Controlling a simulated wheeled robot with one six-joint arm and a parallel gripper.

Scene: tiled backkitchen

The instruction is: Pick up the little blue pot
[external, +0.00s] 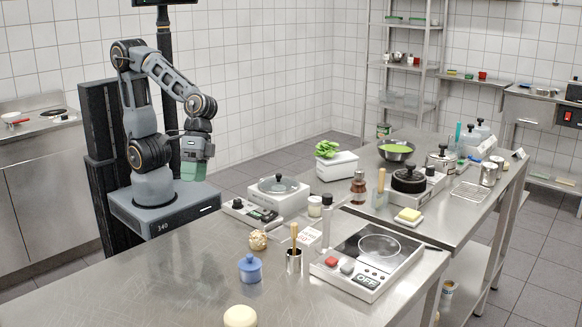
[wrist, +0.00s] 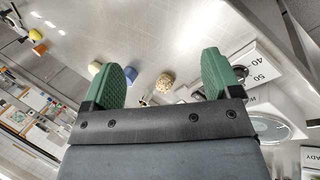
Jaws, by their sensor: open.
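The little blue pot (external: 250,268) stands upright with its knobbed lid on the near steel table in the external view. In the wrist view it seems to be partly hidden beside the left green finger, which I cannot tell for sure. My gripper (external: 193,171) hangs fingers-down above my base, beyond the table's far left edge and well away from the pot. In the wrist view my gripper (wrist: 161,60) has its two green fingers wide apart, with nothing held between them.
A knotted beige ball (external: 258,240) lies behind the pot, and a cream round item (external: 240,316) lies in front. A metal cup with a wooden-handled tool (external: 294,260) and a hotplate (external: 367,262) stand to the right. The table left of the pot is clear.

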